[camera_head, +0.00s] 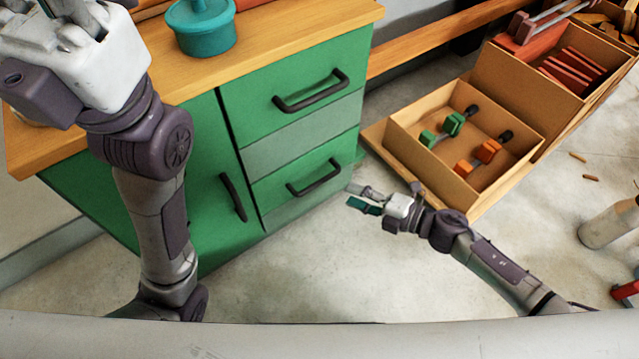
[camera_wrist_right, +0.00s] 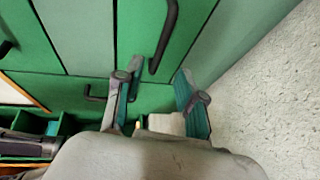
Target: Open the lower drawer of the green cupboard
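The green cupboard (camera_head: 210,187) stands at the left under a wooden top. Its lower drawer (camera_head: 268,193) looks shut, with a dark bar handle (camera_head: 315,178). My right gripper (camera_head: 364,200) is just right of this handle, open and apart from it. In the right wrist view my right gripper (camera_wrist_right: 158,98) has its fingers spread with nothing between them. The handle (camera_wrist_right: 165,35) lies ahead of the gap between the fingers.
A wooden box (camera_head: 395,141) with green and orange tools stands on the floor right of the cupboard. A teal pot (camera_head: 203,38) is on the wooden top (camera_head: 290,22). A pale bottle (camera_head: 608,222) stands far right. The floor before the drawers is clear.

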